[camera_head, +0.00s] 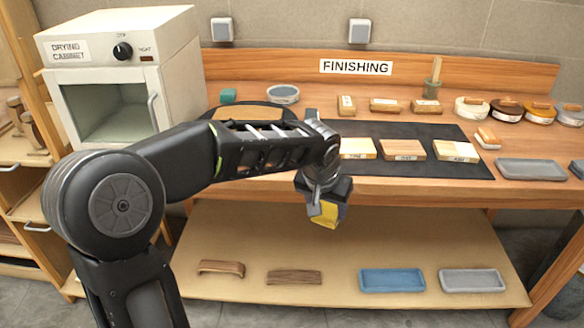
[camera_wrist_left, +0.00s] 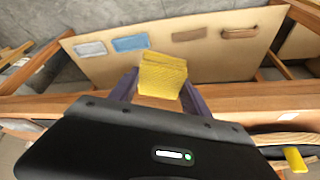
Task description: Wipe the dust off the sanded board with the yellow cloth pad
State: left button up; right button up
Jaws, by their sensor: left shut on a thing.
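The yellow cloth pad (camera_head: 327,216) is held in my left gripper (camera_head: 325,200), in front of the bench's front edge and above the lower shelf. In the left wrist view the pad (camera_wrist_left: 163,72) sits between the dark fingers, which are shut on it. A flat tan wooden piece (camera_head: 243,113) on a round black base lies on the bench, partly hidden behind my left arm. It may be the sanded board, but I cannot tell for sure. Dust is too small to make out. My right gripper is not in view.
A black mat (camera_head: 440,132) on the bench carries several labelled wood blocks. Tins (camera_head: 505,110) and a grey tray (camera_head: 530,169) stand at right. A drying cabinet (camera_head: 120,75) stands at left. The lower shelf (camera_head: 335,245) holds two trays and two wooden pieces.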

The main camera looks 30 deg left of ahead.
pick_arm(q)
jog(key=d+f+m+p, duration=0.1)
jog(key=d+p, duration=0.1)
jog(key=d, duration=0.4)
jog(key=shift+s+d+p, duration=0.3)
jog(key=shift+s, duration=0.15)
jog(key=shift+f, duration=0.1)
